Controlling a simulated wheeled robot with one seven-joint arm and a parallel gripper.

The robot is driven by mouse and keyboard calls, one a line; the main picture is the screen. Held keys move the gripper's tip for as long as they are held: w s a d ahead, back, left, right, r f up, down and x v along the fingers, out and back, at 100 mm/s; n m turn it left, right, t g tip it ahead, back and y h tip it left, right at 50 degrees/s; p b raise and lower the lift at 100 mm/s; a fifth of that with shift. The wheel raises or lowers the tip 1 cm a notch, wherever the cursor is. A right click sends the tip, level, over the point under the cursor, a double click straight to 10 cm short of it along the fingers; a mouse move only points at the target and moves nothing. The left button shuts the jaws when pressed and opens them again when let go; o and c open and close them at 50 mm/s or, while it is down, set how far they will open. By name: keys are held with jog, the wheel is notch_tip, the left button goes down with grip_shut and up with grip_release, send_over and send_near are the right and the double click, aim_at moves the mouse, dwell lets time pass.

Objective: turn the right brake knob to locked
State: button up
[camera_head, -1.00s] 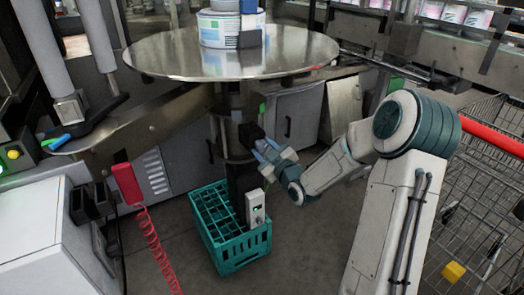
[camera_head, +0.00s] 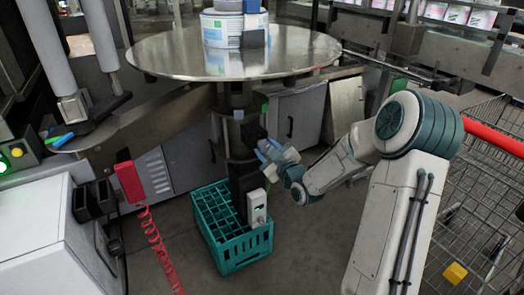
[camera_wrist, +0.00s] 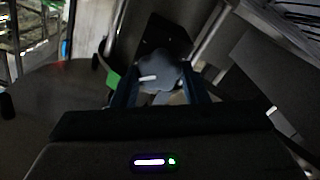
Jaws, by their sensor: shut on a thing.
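The right brake knob (camera_wrist: 163,76) is a grey lobed knob with a white pointer line, between my fingers in the wrist view. It sits in front of a dark plate. My gripper (camera_head: 265,150) with its blue fingers is shut on the knob, at a dark block (camera_head: 252,133) on the post under the round metal table (camera_head: 230,62). In the head view the fingers hide the knob. In the wrist view my gripper (camera_wrist: 160,95) has one finger on each side of it. The white line lies nearly level there; I cannot read any lock marking.
A green crate (camera_head: 238,252) stands on the floor below, with a small grey box (camera_head: 257,207) at its edge. A red handset (camera_head: 129,181) with a coiled cord hangs at the left. A wire trolley (camera_head: 475,200) stands at the right.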

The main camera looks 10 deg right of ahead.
jog(key=shift+s+f, duration=0.15)
jog(key=shift+f, duration=0.25)
jog(key=o, duration=1)
jog(key=shift+d, duration=0.1)
jog(key=shift+r, duration=0.15)
jog(key=shift+p+v, duration=1.9)
jog(key=shift+v, duration=4.9)
